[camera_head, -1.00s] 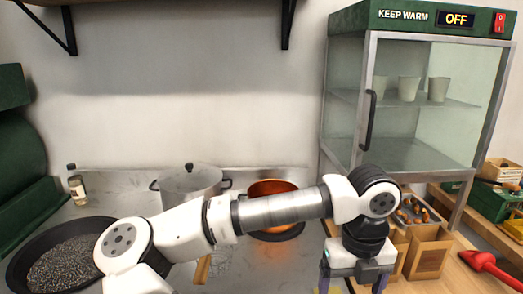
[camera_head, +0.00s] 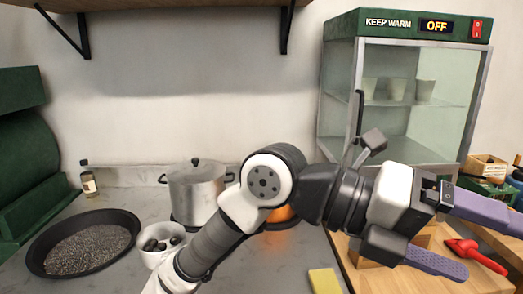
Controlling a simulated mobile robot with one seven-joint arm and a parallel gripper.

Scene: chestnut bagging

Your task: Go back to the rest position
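My gripper (camera_head: 490,247) is at the right of the head view, turned sideways and pointing right. Its two purple fingers are spread wide apart, with nothing held between them. It hangs in front of the keep-warm cabinet (camera_head: 425,149) and above the wooden counter (camera_head: 370,282). My arm reaches up from the bottom middle and bends right at the elbow. It hides part of the glowing copper pan (camera_head: 282,214) and most of the wooden boxes on the counter. The cabinet display reads OFF, and pale cups (camera_head: 397,90) stand on its shelf.
A black pan of dark granules (camera_head: 45,257) and a white bowl of dark chestnuts (camera_head: 150,259) are at left. A lidded steel pot (camera_head: 196,194) stands behind. A yellow block (camera_head: 324,281) lies front centre. A red scoop (camera_head: 472,254) lies close by the gripper in the picture.

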